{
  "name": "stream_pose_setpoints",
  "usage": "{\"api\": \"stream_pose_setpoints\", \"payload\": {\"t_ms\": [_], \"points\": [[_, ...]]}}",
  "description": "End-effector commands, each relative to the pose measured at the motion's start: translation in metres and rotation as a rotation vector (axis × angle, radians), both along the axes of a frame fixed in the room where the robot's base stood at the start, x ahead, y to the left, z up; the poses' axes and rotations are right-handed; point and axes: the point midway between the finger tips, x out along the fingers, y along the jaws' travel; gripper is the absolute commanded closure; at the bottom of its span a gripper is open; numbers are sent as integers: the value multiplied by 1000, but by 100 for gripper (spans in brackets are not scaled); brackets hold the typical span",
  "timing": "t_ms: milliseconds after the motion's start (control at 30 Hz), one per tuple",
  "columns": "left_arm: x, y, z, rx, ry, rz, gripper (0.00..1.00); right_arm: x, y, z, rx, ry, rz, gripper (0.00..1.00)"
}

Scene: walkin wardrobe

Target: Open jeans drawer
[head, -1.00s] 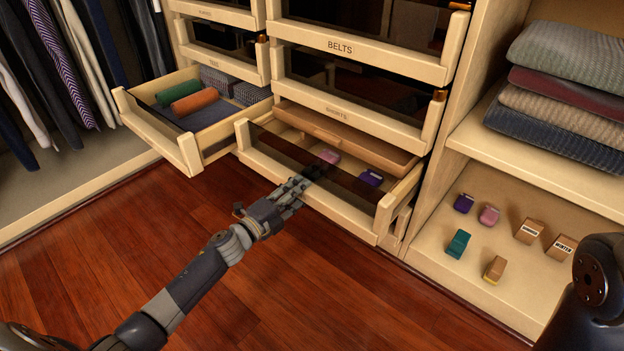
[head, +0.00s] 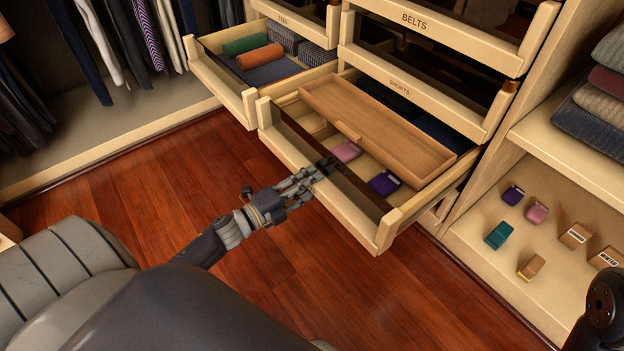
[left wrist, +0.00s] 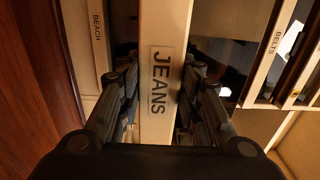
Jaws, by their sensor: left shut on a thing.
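The jeans drawer (head: 354,226) is the low wooden drawer in the middle of the head view. It stands pulled well out, with folded dark cloth at its back. In the left wrist view its front panel (left wrist: 165,25) bears the label JEANS and runs between my fingers. My left gripper (head: 322,167) is shut on this panel, and it also shows in the left wrist view (left wrist: 161,75) with a finger on each side. The fingertips look dim behind the dark glass in the head view. My right gripper is out of view.
A wooden tray (head: 375,120) lies across the jeans drawer, near a pink box (head: 346,151) and a purple box (head: 384,183). The shorts drawer (head: 440,107) above is shut. Wooden floor in front is clear.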

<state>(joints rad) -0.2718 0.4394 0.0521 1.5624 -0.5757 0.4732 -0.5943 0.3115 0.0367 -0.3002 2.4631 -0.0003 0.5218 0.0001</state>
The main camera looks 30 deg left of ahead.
Motion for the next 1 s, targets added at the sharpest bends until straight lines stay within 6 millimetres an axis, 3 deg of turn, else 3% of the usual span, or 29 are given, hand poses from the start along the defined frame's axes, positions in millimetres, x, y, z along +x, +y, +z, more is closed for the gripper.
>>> {"api": "stream_pose_setpoints", "payload": {"t_ms": [200, 233, 300, 767, 1000], "points": [[-1, -1, -3, 3, 5, 0, 100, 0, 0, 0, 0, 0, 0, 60], [-1, -1, -3, 3, 5, 0, 61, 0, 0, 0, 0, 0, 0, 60], [-1, -1, -3, 3, 5, 0, 48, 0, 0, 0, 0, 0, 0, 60], [-2, 1, -1, 1, 2, 1, 48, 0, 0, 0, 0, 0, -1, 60], [-30, 11, -3, 2, 6, 1, 48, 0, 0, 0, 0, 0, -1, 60]]}}
